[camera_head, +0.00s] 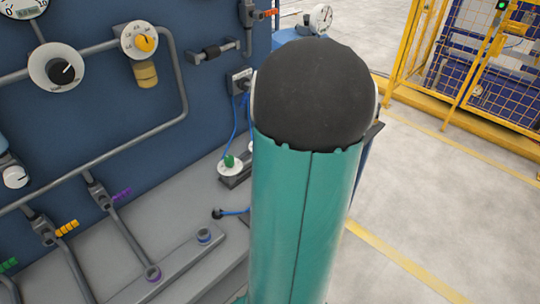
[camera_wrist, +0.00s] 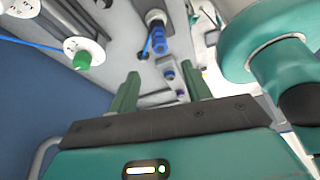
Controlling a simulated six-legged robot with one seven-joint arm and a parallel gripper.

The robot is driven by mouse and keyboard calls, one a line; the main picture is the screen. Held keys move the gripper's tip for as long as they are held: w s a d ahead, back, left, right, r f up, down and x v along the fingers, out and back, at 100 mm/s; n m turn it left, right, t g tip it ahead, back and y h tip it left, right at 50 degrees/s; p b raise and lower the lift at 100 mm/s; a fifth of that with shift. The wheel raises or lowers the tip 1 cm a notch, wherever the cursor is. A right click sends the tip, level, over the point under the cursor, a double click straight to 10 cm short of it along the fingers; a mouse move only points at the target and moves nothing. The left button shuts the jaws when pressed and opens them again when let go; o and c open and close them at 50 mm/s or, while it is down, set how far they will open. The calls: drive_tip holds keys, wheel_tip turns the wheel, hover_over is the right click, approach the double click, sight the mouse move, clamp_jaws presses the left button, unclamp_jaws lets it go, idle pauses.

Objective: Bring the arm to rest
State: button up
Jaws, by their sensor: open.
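My gripper (camera_wrist: 160,82) shows in the wrist view, with its two green fingers spread apart and nothing between them. My teal arm link with a black rounded top fills the middle of the head view. It hides part of the panel and bench behind it, and the gripper does not show there. In the wrist view, another teal part of my arm is at the right.
A blue panel (camera_head: 100,110) with pipes and gauges stands at the left, above a grey bench (camera_head: 190,215). A white fitting with a green knob (camera_head: 230,163) sits on the bench. A yellow fence (camera_head: 465,60) stands at the back right. Open floor (camera_head: 450,200) lies at the right.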

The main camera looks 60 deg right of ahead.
drive_tip(key=shift+d+r, duration=0.15)
drive_tip(key=shift+r, duration=0.3)
drive_tip(key=w+a+r+m+h, duration=0.2)
drive_tip(key=a+r+m, duration=0.1)
drive_tip(key=a, duration=0.6)
drive_tip(key=w+a+r+m+t+h, duration=0.1)
drive_tip(key=w+a+r+m, duration=0.15)
drive_tip(key=a, duration=0.55)
drive_tip(key=w+a+r+m+h, duration=0.2)
drive_tip(key=a+m, duration=0.1)
drive_tip(key=a, duration=0.6)
drive_tip(key=s+a+r+m+t, duration=0.1)
drive_tip(key=s+a+m+t, duration=0.1)
drive_tip(key=a+m, duration=0.3)
drive_tip(key=s+a, duration=0.1)
drive_tip(key=a, duration=0.2)
drive_tip(key=shift+a+r+t+y, duration=0.15)
drive_tip(key=shift+a+t+y, duration=0.25)
drive_tip(key=shift+c, duration=1.4)
drive_tip(key=shift+d, duration=0.15)
